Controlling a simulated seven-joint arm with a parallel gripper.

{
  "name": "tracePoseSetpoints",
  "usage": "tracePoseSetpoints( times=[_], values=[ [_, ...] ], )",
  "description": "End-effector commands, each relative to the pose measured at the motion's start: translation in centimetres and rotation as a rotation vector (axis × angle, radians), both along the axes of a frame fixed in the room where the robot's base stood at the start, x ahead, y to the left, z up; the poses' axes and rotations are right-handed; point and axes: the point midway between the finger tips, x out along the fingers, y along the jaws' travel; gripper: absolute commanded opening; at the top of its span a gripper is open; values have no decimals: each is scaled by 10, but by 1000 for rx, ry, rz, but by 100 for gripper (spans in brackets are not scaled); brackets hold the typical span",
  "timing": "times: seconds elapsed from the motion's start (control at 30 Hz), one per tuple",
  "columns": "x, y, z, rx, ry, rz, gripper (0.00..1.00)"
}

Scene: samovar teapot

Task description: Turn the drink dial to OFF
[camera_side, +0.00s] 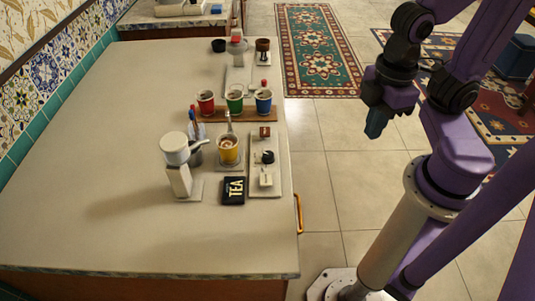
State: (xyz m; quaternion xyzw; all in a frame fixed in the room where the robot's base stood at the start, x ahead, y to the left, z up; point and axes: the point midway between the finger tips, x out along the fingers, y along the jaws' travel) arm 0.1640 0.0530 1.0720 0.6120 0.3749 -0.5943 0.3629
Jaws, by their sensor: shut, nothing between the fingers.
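A pale control panel (257,190) lies near the right edge of the counter. It carries a small dark round knob (268,157), which looks like the drink dial; its pointer direction and any labels are too small to read. A reddish-brown piece (264,132) is at the panel's far end and a small white part (265,177) at its near end. My gripper (374,131) hangs to the right of the counter, over the floor, pointing down. It is shut and empty, well apart from the panel.
A black TEA box (233,190), a yellow cup (228,150) and a white dispenser (177,165) stand left of the panel. Red (206,103), green (235,101) and blue (263,102) cups stand behind. The counter's near left area is clear.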

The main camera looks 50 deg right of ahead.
Motion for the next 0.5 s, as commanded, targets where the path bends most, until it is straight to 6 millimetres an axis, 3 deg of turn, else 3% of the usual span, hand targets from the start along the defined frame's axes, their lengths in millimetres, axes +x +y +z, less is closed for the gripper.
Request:
tracePoseSetpoints(
  times=[0.1,0.13,0.3,0.5],
  values=[
    [0,0,0,0,0,0,0],
    [0,0,0,0,0,0,6],
    [7,4,0,2,19,-90,61],
    [44,19,-5,10,103,-513,61]
  ],
)
